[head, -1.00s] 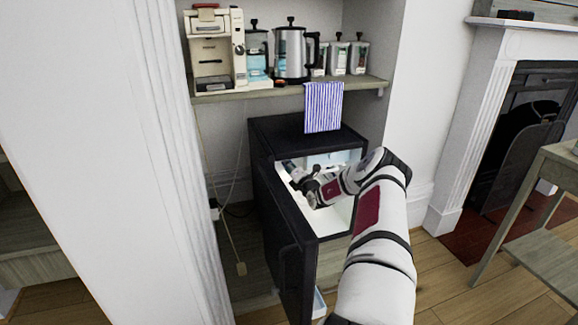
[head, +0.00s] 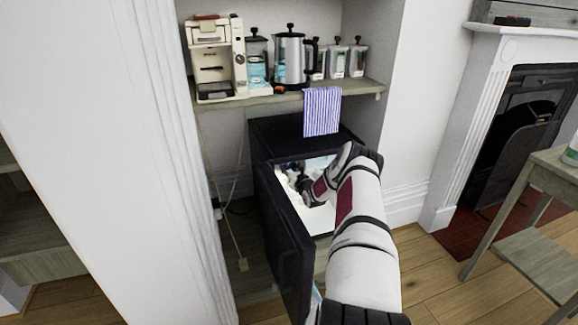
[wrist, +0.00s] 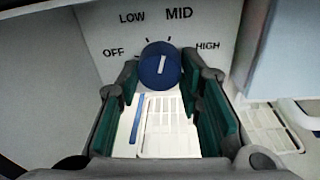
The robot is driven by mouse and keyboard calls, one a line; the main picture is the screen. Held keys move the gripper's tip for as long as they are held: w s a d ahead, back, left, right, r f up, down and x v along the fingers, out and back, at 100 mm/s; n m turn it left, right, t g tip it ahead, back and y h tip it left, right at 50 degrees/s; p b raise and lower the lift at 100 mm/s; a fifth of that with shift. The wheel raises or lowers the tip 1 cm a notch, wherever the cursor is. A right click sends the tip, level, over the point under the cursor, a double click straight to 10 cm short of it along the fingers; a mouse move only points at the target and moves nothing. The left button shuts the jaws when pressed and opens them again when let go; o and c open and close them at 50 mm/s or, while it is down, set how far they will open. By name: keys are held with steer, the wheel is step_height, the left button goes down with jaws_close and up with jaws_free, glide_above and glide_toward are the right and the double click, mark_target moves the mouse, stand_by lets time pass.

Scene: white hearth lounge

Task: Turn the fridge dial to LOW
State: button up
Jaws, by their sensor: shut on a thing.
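The fridge (head: 270,132) is black and stands under the shelf with its door (head: 288,240) open. In the wrist view the dial (wrist: 160,66) is a round blue knob with a white pointer line. The line points nearly straight up, leaning slightly towards the MID mark. OFF, LOW, MID and HIGH are printed around it on the white panel (wrist: 215,20). My gripper (wrist: 160,70) is shut on the dial, one green-padded finger on each side. In the head view my gripper (head: 302,188) is inside the fridge; the dial cannot be made out there.
A shelf (head: 290,97) above the fridge holds a coffee machine (head: 212,60), a kettle (head: 290,55) and several jars. A striped towel (head: 322,110) hangs from its edge. White grilles (wrist: 172,128) lie below the dial. A wooden table (head: 540,200) stands at the right.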

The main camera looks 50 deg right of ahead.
steer(key=n+p, duration=0.1)
steer(key=n, duration=0.3)
steer(key=shift+r, duration=0.1)
steer(key=shift+n+g+h, duration=0.4)
steer(key=shift+n+h, duration=0.2)
steer(key=shift+n, duration=1.1)
steer(key=o, duration=1.2)
steer(key=shift+c, duration=0.2)
steer(key=v, duration=1.2)
